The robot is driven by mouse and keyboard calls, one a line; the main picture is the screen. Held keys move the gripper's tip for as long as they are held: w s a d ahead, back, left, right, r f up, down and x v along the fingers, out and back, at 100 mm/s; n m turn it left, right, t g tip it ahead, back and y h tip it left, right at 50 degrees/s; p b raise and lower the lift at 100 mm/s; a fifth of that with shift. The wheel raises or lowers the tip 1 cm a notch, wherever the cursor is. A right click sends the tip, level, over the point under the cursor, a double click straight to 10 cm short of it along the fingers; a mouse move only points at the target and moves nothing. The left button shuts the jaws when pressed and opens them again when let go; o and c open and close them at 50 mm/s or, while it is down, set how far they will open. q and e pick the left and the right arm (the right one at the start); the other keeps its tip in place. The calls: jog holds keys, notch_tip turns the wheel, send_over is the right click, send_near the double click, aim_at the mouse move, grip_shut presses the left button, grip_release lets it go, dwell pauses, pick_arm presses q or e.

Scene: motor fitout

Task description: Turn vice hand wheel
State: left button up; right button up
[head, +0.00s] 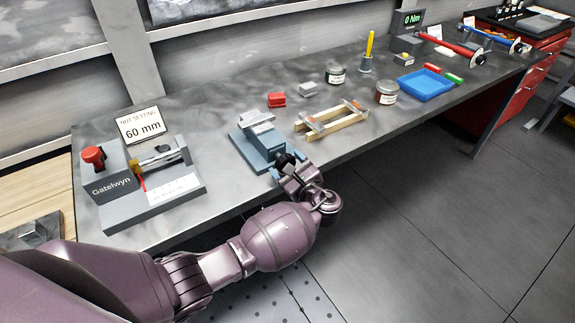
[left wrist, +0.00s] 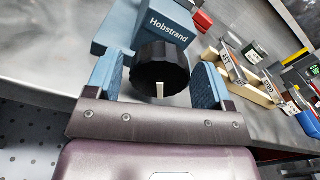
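The blue-grey vice (head: 258,140) stands near the front edge of the bench. In the left wrist view its body (left wrist: 166,22) carries the name Hobstrand. Its black hand wheel (head: 286,160) faces the front edge. The left wrist view shows the ribbed hand wheel (left wrist: 160,70) with a white mark pointing down. My left gripper (head: 287,172) is at the wheel. Its blue-padded fingers stand on either side of the wheel, open, with a narrow gap on the left; contact on the right I cannot tell. My right gripper is not in view.
Left of the vice is a grey Gatelwyn fixture (head: 126,200) with a red knob and a 60 mm sign (head: 141,126). Right of the vice lies a wooden frame (head: 332,120); farther right are jars and a blue tray (head: 425,86). A red block (head: 277,100) sits behind.

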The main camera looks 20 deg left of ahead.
pick_arm(q)
jog(key=shift+o, duration=0.6)
jog(key=shift+s+d, duration=0.1)
jog(key=shift+d, duration=0.15)
jog(key=v, duration=1)
jog(key=shift+b, duration=0.3)
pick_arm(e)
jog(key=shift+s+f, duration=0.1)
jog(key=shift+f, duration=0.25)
pick_arm(q)
jog(key=shift+s+d, duration=0.1)
jog(key=shift+s, duration=0.05)
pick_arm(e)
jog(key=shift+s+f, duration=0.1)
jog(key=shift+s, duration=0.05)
